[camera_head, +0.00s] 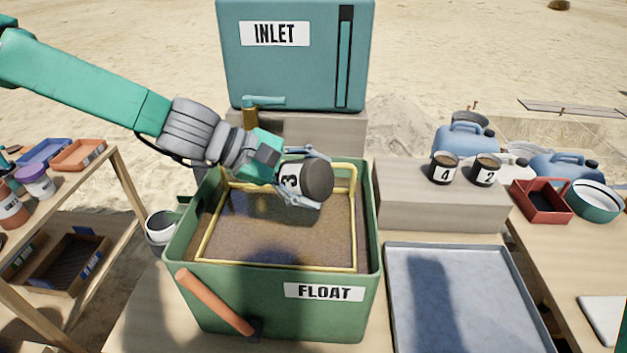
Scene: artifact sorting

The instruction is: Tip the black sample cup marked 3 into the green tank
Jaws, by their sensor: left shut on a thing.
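The black sample cup marked 3 (317,181) is tilted on its side above the green tank (240,293). Its white label with the 3 faces the camera, and its dark round end points right; I cannot tell whether anything is inside it. My left gripper (312,176) is shut on this cup, with its fingers around it. The tank has a FLOAT label on its front. A yellow frame (280,264) sits inside the tank, around brownish contents. My right gripper is not in view.
Cups marked 4 (444,169) and 2 (486,170) stand on a stone block (430,205) at right. A grey tray (455,290) lies in front of it. The INLET tank (295,70) stands behind. A wooden shelf (125,190) is at left.

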